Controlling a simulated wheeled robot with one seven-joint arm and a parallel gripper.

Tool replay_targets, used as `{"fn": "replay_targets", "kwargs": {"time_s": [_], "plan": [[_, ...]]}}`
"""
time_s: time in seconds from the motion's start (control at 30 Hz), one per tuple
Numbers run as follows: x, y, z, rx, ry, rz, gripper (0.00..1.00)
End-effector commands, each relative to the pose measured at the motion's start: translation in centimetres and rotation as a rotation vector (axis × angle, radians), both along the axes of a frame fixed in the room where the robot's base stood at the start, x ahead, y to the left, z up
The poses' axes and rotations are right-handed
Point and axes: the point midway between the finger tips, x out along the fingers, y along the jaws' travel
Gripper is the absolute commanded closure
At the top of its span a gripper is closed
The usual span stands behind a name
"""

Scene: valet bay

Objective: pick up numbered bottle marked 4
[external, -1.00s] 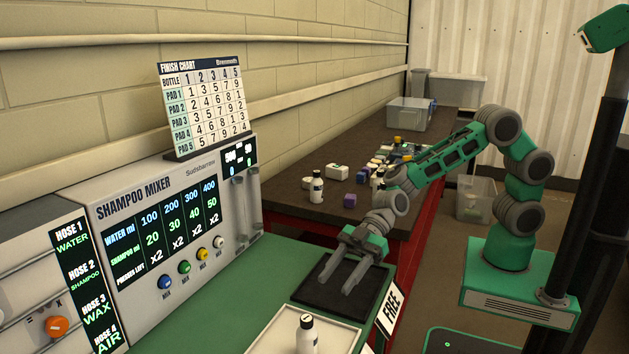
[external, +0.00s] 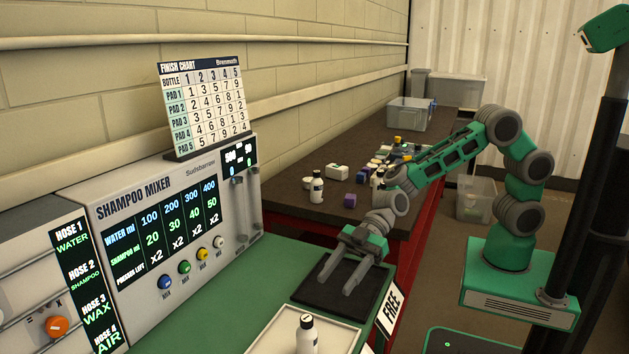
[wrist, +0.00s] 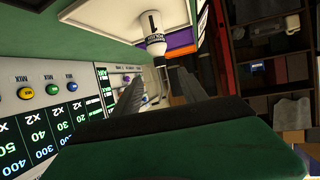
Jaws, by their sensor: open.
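A white bottle with a dark cap (external: 307,337) stands on the pale tray at the front of the green counter; its mark is too small to read in the external view. In the wrist view a white bottle with a dark label (wrist: 155,46) shows ahead of the fingers, its number not clearly legible. Another white bottle with a black cap (external: 317,188) stands on the dark bench. I cannot tell which bottle is marked 4. My gripper (external: 340,284) is open and empty, low over the black tray; its fingers also show in the wrist view (wrist: 160,88), apart from the bottle.
The pale tray (external: 273,340) and black tray (external: 322,296) lie on the green counter. The shampoo mixer (external: 150,235) is on the left. The dark bench (external: 285,198) holds several small items and a clear bin (external: 408,115).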

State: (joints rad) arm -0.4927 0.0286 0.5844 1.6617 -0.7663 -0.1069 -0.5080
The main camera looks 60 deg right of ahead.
Motion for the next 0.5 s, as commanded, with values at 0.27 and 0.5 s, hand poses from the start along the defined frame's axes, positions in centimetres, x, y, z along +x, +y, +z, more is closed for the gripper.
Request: {"fn": "replay_targets", "kwargs": {"time_s": [0.27, 0.5], "plan": [[0.1, 0.0, 9.3, 0.008, -0.017, 0.001, 0.5], [7.7, -3.0, 13.8, 0.009, 0.069, -0.308, 0.5]]}}
